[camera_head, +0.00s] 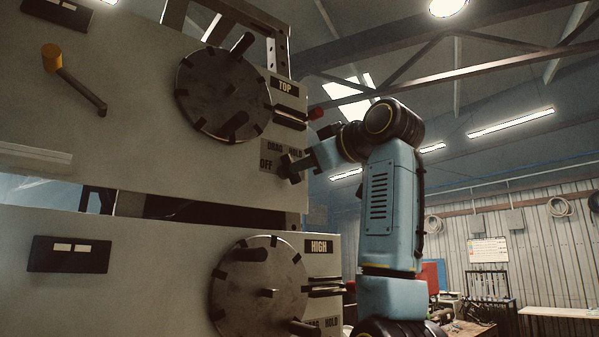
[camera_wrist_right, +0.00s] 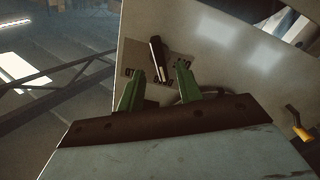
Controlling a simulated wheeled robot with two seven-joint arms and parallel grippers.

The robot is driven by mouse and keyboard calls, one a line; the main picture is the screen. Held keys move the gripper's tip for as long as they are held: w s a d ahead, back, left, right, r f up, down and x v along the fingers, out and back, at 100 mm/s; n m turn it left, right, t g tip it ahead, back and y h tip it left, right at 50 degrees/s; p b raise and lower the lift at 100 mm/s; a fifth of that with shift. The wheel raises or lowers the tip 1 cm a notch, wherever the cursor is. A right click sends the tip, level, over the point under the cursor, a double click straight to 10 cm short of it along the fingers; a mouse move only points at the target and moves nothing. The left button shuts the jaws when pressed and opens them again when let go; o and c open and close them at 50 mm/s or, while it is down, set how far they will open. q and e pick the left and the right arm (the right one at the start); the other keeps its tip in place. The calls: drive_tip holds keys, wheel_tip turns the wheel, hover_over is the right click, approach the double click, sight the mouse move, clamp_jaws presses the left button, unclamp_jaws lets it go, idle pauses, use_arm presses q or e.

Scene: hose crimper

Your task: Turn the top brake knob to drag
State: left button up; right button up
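The top brake knob (camera_head: 289,168) is a small dark bar knob on the upper panel, below the TOP label. Its plate (camera_head: 267,158) reads OFF, DRAG and HOLD. I cannot tell which mark the knob points to. My right gripper (camera_head: 307,162) is close to the knob, coming from the right. In the right wrist view, my right gripper (camera_wrist_right: 160,84) has its two green fingers apart, with the knob (camera_wrist_right: 157,57) ahead of and between them. I see no clear contact between fingers and knob. My left gripper is in neither view.
A large round dial (camera_head: 215,92) with protruding handles sits above left of the knob. A lower panel has another dial (camera_head: 255,310) marked HIGH. A yellow-ended lever (camera_head: 55,62) is far left.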

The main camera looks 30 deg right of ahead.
drive_tip(key=s+b, duration=0.3)
drive_tip(key=s, duration=0.7)
drive_tip(key=shift+d, duration=0.4)
drive_tip(key=shift+w, duration=0.1)
